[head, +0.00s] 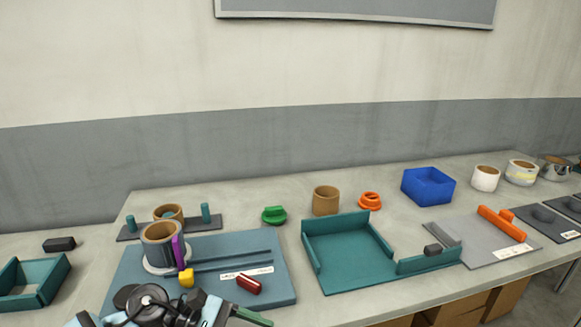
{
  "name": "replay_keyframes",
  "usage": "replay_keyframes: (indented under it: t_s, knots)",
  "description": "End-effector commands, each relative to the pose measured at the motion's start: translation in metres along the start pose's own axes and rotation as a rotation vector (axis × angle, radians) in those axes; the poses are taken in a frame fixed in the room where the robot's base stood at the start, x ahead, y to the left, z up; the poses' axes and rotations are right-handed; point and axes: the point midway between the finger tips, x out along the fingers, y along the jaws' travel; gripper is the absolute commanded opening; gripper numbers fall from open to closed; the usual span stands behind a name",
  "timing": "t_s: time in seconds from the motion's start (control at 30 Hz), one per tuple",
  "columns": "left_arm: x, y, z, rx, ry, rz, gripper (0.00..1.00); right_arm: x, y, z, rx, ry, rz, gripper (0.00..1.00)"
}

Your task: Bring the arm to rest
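Part of my arm with black round parts and pale blue covers, which looks like my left gripper (155,303), shows at the bottom left edge. It is in front of the blue-grey board (215,249). Its fingertips cannot be made out, so I cannot tell whether it is open or shut. A dark green bar (251,316) shows beside it; I cannot tell what it belongs to. My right gripper is not in view.
A teal tray (346,254), blue box (428,186) and grey plate (470,235) stand right. A teal frame (61,271) lies left.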

Motion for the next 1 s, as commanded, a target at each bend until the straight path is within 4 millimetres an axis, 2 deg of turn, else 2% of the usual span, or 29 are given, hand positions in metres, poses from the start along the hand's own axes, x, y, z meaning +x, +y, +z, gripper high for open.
replay_keyframes:
  t_s: [0.03,0.1,0.2,0.33,0.47,0.63,0.77,0.87,0.97,1.0]
  knots:
    - [0.012,-0.006,0.010,-0.108,-0.089,0.045,0.80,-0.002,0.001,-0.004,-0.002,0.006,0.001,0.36]
    - [0.022,-0.009,0.020,-0.268,-0.206,0.110,0.80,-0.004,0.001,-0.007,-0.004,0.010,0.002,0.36]
    - [0.031,-0.013,0.031,-0.512,-0.373,0.194,0.80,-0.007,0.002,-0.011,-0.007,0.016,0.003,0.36]
    - [0.031,-0.016,0.035,-0.847,-0.590,0.293,0.80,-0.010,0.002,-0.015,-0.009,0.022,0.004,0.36]
    - [0.024,-0.023,0.025,-1.196,-0.809,0.382,0.80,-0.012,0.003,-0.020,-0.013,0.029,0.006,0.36]
    - [0.009,-0.045,-0.007,-1.659,-1.103,0.489,0.80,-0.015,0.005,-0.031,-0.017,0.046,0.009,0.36]
    - [-0.003,-0.077,-0.042,-2.008,-1.340,0.571,0.80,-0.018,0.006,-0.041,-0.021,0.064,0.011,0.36]
    - [-0.010,-0.112,-0.070,-2.266,-1.535,0.635,0.80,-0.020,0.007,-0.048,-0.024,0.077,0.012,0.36]
    - [-0.015,-0.156,-0.097,-2.508,-1.747,0.706,0.80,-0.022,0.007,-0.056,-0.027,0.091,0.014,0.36]
    - [-0.016,-0.176,-0.107,2.400,1.696,-0.678,0.80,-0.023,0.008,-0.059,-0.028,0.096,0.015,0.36]
